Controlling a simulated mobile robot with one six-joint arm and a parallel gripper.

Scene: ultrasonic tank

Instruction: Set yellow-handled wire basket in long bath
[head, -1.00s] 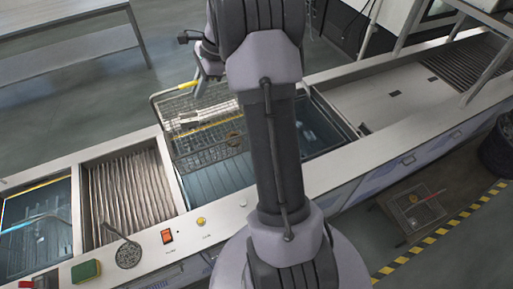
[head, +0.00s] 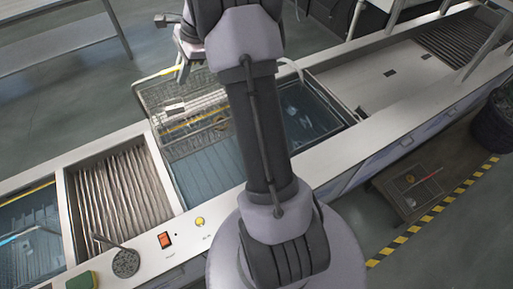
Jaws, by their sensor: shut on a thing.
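The yellow-handled wire basket (head: 205,142) is a wide mesh basket above the left part of a blue long bath (head: 212,177). Its yellow handle (head: 158,75) is at the far left, beside my gripper (head: 181,70). My gripper is shut on the handle; its fingertips are small and hard to make out. A pale metal part (head: 175,107) shows within the basket's outline. My arm hides the basket's right side and the middle of the bath. Blue water shows again right of my arm. I cannot tell whether the basket touches the rim or water.
A ribbed basin (head: 120,190) lies left of the bath, then another blue tank (head: 30,235). A flat pale worktop (head: 385,85) lies right.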

